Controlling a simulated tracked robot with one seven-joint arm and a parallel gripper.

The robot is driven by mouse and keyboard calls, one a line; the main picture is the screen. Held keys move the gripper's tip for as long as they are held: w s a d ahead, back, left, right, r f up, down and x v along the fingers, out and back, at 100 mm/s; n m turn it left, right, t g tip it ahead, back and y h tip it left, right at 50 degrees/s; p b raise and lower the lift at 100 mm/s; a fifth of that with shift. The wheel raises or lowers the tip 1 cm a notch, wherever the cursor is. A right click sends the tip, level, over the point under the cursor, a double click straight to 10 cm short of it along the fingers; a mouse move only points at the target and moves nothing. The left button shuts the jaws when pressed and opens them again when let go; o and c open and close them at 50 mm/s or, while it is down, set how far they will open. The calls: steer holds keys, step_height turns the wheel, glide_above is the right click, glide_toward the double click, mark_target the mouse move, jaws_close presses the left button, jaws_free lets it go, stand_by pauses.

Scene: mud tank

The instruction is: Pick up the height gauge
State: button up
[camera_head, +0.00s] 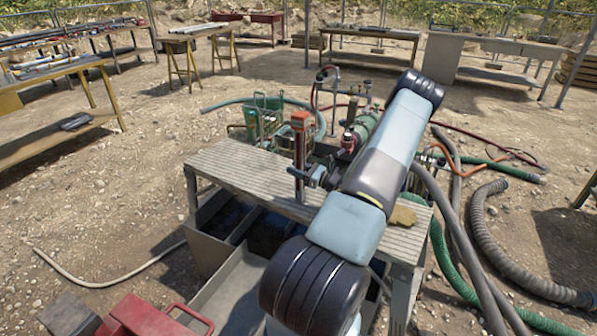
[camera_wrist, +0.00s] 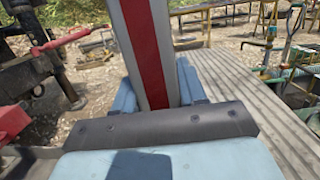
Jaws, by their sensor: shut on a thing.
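The height gauge (camera_head: 299,150) is a narrow upright post with an orange-red top and a red stripe down its face. It stands over the slatted bench top (camera_head: 235,170), near the bench's middle. I cannot tell if its lower end touches the bench. My gripper (camera_head: 313,177) is shut on the post from the right, low on its length. In the wrist view the grey post with its red stripe (camera_wrist: 148,50) rises between the blue fingers. My arm hides part of the bench's right side.
A brown lump (camera_head: 402,216) lies on the bench's right end. Green crates (camera_head: 264,117) and a green cylinder (camera_head: 365,127) stand behind the bench. Grey ribbed hose (camera_head: 487,235) and green hose lie to the right. A red object (camera_head: 140,318) is at the lower left.

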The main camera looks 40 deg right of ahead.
mark_target(302, 151)
jaws_close()
steer(key=shift+r, duration=0.15)
steer(key=shift+r, duration=0.25)
step_height(302, 151, up, 2)
steer(key=shift+r, duration=0.2)
steer(key=s+r, duration=0.2)
steer(key=r, duration=0.1)
steer(key=s+r, duration=0.3)
steer(key=shift+d, duration=0.1)
steer(key=s+r, duration=0.3)
steer(key=s, duration=0.6)
steer(key=shift+d+r, duration=0.2)
steer(key=shift+r, duration=0.2)
steer(key=shift+w, duration=0.1)
